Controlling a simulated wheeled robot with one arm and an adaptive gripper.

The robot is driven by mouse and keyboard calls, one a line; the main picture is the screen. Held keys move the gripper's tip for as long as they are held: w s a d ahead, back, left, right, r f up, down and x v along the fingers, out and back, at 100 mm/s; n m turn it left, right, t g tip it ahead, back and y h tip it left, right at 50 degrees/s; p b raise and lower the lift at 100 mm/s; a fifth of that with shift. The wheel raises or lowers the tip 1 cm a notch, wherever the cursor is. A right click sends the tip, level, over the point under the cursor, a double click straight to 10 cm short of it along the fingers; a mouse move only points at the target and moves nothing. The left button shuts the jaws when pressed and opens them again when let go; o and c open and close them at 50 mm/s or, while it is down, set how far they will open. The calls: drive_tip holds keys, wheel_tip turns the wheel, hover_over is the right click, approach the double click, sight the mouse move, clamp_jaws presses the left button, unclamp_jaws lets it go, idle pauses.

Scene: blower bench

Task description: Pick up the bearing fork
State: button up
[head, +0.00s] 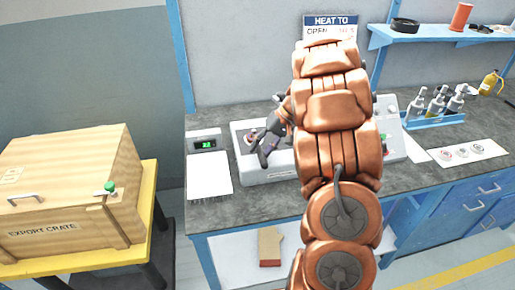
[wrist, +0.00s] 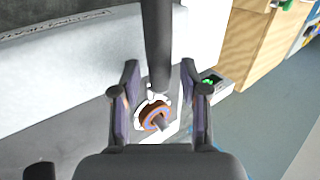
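My gripper (wrist: 160,105) points down with its two fingers apart. Between and beyond the fingers in the wrist view is a small round part (wrist: 151,119) with a brown ring, white edges and a grey pin. A dark upright rod (wrist: 157,45) stands just above it in that view. I cannot tell whether either of these is the bearing fork. In the head view my gripper (head: 263,150) is over the left part of a light grey bench unit (head: 270,176). My arm hides the middle of that unit. No contact between the fingers and the part is visible.
A scale with a green display (head: 205,143) and a white sheet (head: 209,176) lie left of the unit. A wooden export crate (head: 70,185) stands on a yellow stand at left. A bottle rack (head: 435,121) and a sheet with several round parts (head: 470,151) lie at right.

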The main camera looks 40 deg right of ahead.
clamp_jaws()
idle(0.4)
wheel_tip(320, 180, up, 10)
drive_tip(key=b, duration=0.2)
idle(0.4)
